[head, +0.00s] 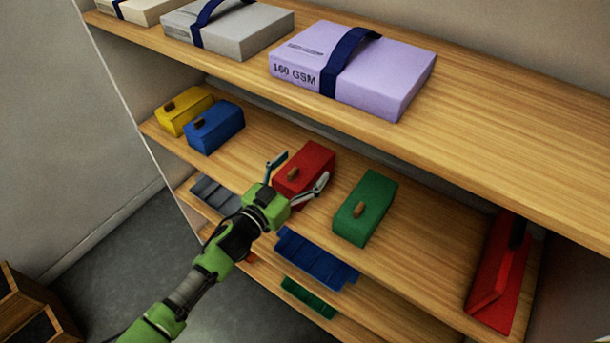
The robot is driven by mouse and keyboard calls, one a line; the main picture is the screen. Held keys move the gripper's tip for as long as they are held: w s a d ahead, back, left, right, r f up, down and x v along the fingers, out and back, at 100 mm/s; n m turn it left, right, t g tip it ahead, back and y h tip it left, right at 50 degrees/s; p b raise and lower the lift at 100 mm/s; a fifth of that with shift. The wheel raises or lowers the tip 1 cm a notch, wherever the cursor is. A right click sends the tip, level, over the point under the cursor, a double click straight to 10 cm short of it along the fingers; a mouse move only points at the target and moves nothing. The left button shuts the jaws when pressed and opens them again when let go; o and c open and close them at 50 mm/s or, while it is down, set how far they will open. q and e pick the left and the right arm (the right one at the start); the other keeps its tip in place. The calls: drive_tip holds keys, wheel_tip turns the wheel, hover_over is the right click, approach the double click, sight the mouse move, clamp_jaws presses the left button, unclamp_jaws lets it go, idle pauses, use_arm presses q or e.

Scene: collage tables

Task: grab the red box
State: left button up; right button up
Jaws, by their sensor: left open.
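The red box (307,163) with a small wooden knob sits on the middle shelf, between the blue box and the green box. My left gripper (299,172) is open in front of the red box, with one finger near its left side and the other near its lower right side. Whether the fingers touch the box cannot be told. Part of the box's front is hidden behind the gripper. My right gripper is not in view.
A yellow box (183,110), a blue box (215,127) and a green box (366,209) share the middle shelf (420,245). A red folder-like object (497,275) stands at right. Paper packs such as the lilac one (385,75) lie on the shelf above. Blue trays (316,258) sit below.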

use_arm(q)
drive_tip(key=c, duration=1.5)
drive_tip(key=shift+r, duration=0.1)
